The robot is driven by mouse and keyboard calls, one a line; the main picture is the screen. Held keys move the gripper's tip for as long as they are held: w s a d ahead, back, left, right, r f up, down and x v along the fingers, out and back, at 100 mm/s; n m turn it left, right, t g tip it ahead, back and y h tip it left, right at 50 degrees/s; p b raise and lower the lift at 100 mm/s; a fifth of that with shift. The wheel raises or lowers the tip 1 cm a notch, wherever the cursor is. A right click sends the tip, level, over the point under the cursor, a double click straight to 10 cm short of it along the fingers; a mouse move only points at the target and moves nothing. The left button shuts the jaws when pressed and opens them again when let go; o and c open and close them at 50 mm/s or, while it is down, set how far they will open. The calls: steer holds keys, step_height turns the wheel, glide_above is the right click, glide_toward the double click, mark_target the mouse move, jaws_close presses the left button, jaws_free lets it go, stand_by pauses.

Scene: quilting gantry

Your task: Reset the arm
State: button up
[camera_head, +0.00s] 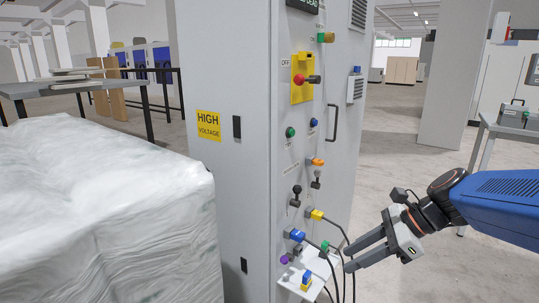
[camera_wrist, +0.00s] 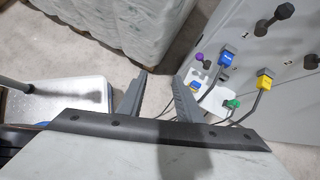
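My gripper (camera_head: 347,258) is at the lower right of the head view, at the end of my blue arm. Its fingers point left toward the lower front of a grey electrical cabinet (camera_head: 232,180). In the wrist view my gripper (camera_wrist: 160,76) shows two dark fingers set apart with nothing between them, so it is open and empty. A blue plug (camera_wrist: 226,60), a yellow plug (camera_wrist: 264,82) and a green plug (camera_wrist: 233,103), with cables, are on the cabinet to the right of the fingers. In the head view, cables hang close to the fingertips; I cannot tell whether they touch.
A small white shelf (camera_head: 314,268) juts from the cabinet's lower front. A plastic-wrapped load (camera_head: 100,215) stands at left. A red knob on a yellow plate (camera_head: 302,92) is higher on the cabinet. A bench with a grey case (camera_head: 514,114) stands at right. Open floor (camera_head: 400,165) lies behind my arm.

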steer(key=s+d+f+n+t+h, duration=0.1)
steer(key=s+d+n+h, duration=0.3)
steer(key=n, duration=0.6)
steer(key=s+d+f+n+t+h, duration=0.1)
steer(key=s+d+f+n+h, duration=0.2)
steer(key=s+n, duration=0.5)
steer(key=d+n+h, duration=0.1)
steer(key=n, duration=0.1)
steer(key=shift+s+d+n, duration=0.2)
steer(key=shift+d+n, duration=0.1)
steer(key=shift+d, duration=0.05)
steer(key=shift+c, duration=0.3)
